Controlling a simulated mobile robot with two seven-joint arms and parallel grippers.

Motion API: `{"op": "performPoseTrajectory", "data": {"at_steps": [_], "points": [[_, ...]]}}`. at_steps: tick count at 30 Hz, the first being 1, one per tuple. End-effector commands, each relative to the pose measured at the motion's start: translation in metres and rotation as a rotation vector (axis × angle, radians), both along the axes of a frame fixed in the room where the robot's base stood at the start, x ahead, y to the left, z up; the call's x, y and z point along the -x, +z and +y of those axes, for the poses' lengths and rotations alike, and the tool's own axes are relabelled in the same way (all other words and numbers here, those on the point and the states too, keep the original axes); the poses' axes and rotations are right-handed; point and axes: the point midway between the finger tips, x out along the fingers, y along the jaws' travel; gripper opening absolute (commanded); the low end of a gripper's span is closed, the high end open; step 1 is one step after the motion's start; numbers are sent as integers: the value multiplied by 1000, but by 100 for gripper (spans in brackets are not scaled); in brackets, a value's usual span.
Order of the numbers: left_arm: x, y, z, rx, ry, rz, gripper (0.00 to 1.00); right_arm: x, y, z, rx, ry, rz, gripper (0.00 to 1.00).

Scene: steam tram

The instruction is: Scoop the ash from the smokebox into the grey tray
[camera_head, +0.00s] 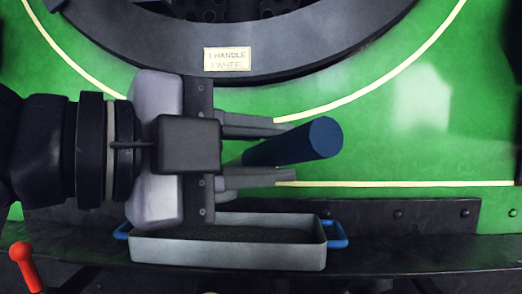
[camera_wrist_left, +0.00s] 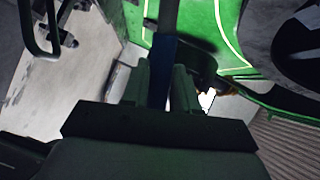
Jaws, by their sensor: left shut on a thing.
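My left gripper (camera_head: 277,152) is shut on a blue cylindrical handle (camera_head: 312,140), whose end sticks out to the right between the fingers. In the left wrist view the blue handle (camera_wrist_left: 162,70) sits between the fingers and runs on into a grey shaft (camera_wrist_left: 168,14); the tool's far end is not visible. The grey tray (camera_head: 230,252), with blue side handles, stands below the gripper on a dark ledge. Its floor looks dark; I cannot tell whether ash lies in it. The dark smokebox rim (camera_head: 290,62) crosses the top; its inside is barely visible.
The green front plate (camera_head: 430,120) with cream lines rises behind the tray. A small label (camera_head: 227,59) is on the rim. A red-topped lever (camera_head: 20,253) stands at lower left. The space right of the handle is free.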

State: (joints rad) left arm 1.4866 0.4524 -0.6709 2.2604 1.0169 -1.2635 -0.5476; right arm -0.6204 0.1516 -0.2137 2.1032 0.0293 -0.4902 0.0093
Motion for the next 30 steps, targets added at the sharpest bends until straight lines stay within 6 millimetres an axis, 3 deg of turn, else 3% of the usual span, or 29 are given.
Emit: {"op": "performPoseTrajectory", "data": {"at_steps": [19, 30], "points": [[63, 41, -31, -1, -4, -10, 0, 0, 45, 0, 1, 1, 1, 43], [85, 49, -42, -2, -4, -11, 0, 0, 54, -1, 2, 1, 1, 43]]}}
